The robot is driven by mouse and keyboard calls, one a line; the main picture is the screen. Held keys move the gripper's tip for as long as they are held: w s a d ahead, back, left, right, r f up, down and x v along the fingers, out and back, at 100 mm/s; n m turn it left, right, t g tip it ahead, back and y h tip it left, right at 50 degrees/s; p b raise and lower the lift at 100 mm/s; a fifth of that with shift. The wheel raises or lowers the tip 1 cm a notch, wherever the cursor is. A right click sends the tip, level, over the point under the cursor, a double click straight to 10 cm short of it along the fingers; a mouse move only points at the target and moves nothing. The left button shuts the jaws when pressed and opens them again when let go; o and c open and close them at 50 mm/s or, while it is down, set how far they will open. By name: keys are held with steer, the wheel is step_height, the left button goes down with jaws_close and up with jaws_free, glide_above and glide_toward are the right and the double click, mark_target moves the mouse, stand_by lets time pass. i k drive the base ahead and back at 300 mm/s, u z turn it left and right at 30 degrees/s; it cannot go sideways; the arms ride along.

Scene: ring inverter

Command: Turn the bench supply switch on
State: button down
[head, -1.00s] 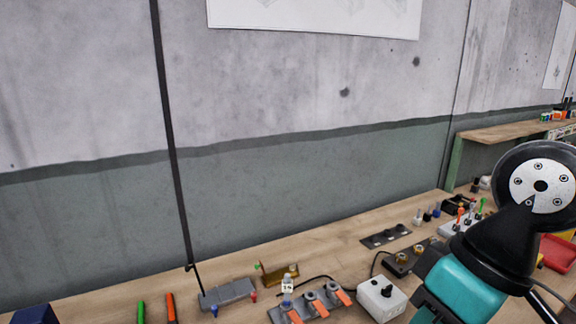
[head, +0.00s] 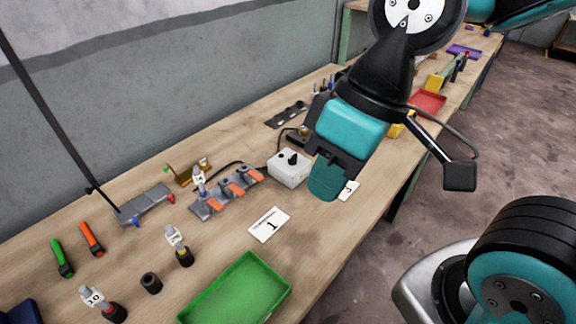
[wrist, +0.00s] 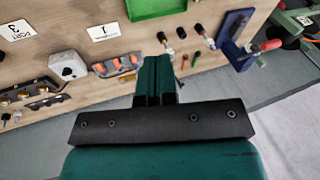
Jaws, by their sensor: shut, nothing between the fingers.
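A white box (head: 288,172) with a dark knob or switch (head: 291,157) on top stands mid-bench and looks like the bench supply; the switch position is too small to tell. The box also shows at the left of the wrist view (wrist: 68,66). My gripper (head: 325,186) is shut and empty. In the head view its fingers appear just right of and in front of the box, apparently above the bench. In the wrist view the closed fingers (wrist: 155,72) point toward the bench, with the box off to their left.
A grey strip with orange levers (head: 228,192) lies left of the box, with a cable running near it. A card marked 1 (head: 269,225) and a green tray (head: 238,290) are in front. Dark sockets (head: 290,114) lie behind. Bare bench lies around the card.

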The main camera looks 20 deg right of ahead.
mark_target(293, 161)
steer(key=k, duration=1.1)
steer(key=z, duration=0.9)
steer(key=i, duration=0.9)
steer(key=u, duration=0.55)
steer(key=i, duration=0.65)
steer(key=u, duration=0.65)
